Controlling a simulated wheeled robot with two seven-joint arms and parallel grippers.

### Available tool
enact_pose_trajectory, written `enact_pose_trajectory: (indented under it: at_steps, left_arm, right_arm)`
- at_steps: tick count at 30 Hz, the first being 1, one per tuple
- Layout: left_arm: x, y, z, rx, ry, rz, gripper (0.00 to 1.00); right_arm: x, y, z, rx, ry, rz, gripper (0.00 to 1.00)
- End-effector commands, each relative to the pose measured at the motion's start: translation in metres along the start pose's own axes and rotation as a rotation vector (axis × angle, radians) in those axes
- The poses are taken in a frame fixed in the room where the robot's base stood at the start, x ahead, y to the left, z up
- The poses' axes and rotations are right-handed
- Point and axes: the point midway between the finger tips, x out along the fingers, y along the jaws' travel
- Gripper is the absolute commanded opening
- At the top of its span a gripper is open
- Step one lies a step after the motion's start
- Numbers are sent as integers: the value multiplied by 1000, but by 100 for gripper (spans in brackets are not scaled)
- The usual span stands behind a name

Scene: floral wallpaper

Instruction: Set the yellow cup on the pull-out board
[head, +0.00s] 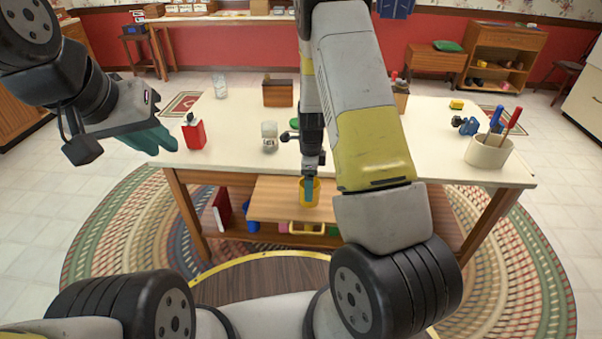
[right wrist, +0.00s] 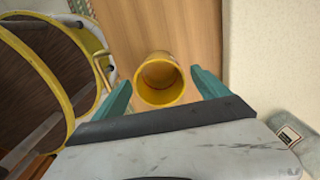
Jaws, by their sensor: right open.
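The yellow cup (right wrist: 160,80) stands upright on the wooden pull-out board (right wrist: 140,25) in the right wrist view. In the head view the cup (head: 310,191) is on the pull-out board (head: 275,200) below the table's front edge, partly covered by my right gripper. My right gripper (right wrist: 163,95) is open, one teal finger on each side of the cup, with small gaps visible. Its fingers in the head view (head: 309,187) point down at the cup. My left gripper (head: 150,137) hangs at the left of the table; its fingers overlap in this view, so its opening is unclear.
The white tabletop (head: 350,160) holds a red box (head: 194,134), a glass jar (head: 269,136), a brown box (head: 277,92) and a tool holder (head: 489,151). Colored items, including a yellow bin (head: 307,228), sit on the shelf below the board. The board's left part is clear.

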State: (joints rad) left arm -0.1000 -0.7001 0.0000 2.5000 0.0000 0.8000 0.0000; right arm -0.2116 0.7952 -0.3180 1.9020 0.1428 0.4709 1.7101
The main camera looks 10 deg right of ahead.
Motion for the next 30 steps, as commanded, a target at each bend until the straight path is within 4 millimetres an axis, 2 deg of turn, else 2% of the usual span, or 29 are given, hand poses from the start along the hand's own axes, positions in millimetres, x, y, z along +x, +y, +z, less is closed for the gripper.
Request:
enact_pose_trajectory:
  at_steps: [1,6,14,17,20,23,27,30]
  left_arm:
    - [0,0,0,0,0,0,21]
    - [0,0,0,0,0,0,21]
    - [0,0,0,0,0,0,21]
    - [0,0,0,0,0,0,21]
    - [0,0,0,0,0,0,21]
    - [0,0,0,0,0,0,21]
    - [0,0,0,0,0,0,21]
    - [0,0,0,0,0,0,21]
  right_arm:
    - [-13,0,1,-1,-2,-3,85]
    - [-46,0,1,-1,-1,-2,85]
    - [-74,1,0,-14,-7,-3,85]
    - [-97,5,2,-83,-38,-21,85]
    - [-137,18,4,-228,-89,-58,85]
    - [-185,37,3,-427,-139,-122,85]
    - [-246,73,-2,-728,-170,-233,85]
    - [-283,103,-8,-946,-161,-322,85]
